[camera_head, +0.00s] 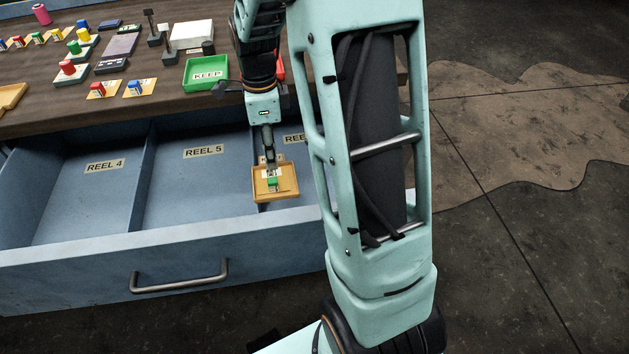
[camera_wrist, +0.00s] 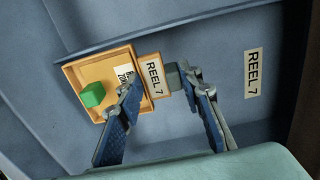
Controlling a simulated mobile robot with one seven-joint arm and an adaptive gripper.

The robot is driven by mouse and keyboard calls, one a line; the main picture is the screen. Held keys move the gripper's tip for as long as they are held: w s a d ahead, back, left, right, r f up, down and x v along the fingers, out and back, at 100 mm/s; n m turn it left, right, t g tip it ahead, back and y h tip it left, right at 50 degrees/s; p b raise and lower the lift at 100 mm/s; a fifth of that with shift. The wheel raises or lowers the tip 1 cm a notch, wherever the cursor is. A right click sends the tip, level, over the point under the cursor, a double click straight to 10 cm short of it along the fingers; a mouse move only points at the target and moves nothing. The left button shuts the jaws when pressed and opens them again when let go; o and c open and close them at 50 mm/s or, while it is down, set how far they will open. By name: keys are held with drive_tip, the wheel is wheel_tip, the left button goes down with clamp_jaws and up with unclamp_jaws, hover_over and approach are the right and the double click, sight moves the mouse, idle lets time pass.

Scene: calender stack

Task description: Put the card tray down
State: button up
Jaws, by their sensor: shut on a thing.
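The card tray (camera_head: 258,196) is a shallow orange-tan tray with a green block, a white label and a raised REEL 7 tab; it also shows in the wrist view (camera_wrist: 110,56). My gripper (camera_head: 268,160) is above its back end. In the wrist view my gripper (camera_wrist: 165,80) is shut on the tray's grey grip piece behind the tab. The tray appears level inside the open blue drawer (camera_head: 190,250), near the divider right of the REEL 5 compartment (camera_head: 190,190). I cannot tell whether it touches the drawer floor. A REEL 7 label (camera_wrist: 253,72) is on the drawer beside it.
The REEL 4 compartment (camera_head: 80,205) and REEL 5 compartment look empty. Above the drawer, a wooden table (camera_head: 30,115) holds a green KEEP tray (camera_head: 205,74), small coloured blocks and other items. My arm hides the drawer's right part.

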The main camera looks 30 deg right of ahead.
drive_tip(key=d+f+b, duration=0.1)
drive_tip(key=d+f, duration=0.1)
drive_tip(key=d, duration=0.1)
drive_tip(key=s+d+f, duration=0.1)
drive_tip(key=d+f, duration=0.2)
drive_tip(key=d+f+b, duration=0.1)
drive_tip(key=d+f, duration=0.1)
drive_tip(key=d, duration=0.1)
drive_tip(key=shift+s+d+f+b, duration=0.2)
drive_tip(key=shift+d+f+b, duration=0.1)
drive_tip(key=shift+f, duration=0.05)
drive_tip(key=f, duration=0.1)
drive_tip(key=f+b, duration=0.1)
drive_tip(key=f, duration=0.2)
drive_tip(key=shift+d+b, duration=0.3)
drive_tip(key=shift+r, duration=0.15)
drive_tip(key=o, duration=1.2)
drive_tip(key=shift+o, duration=0.2)
wheel_tip(320, 180, up, 12)
drive_tip(key=p, duration=0.3)
drive_tip(key=shift+p, duration=0.4)
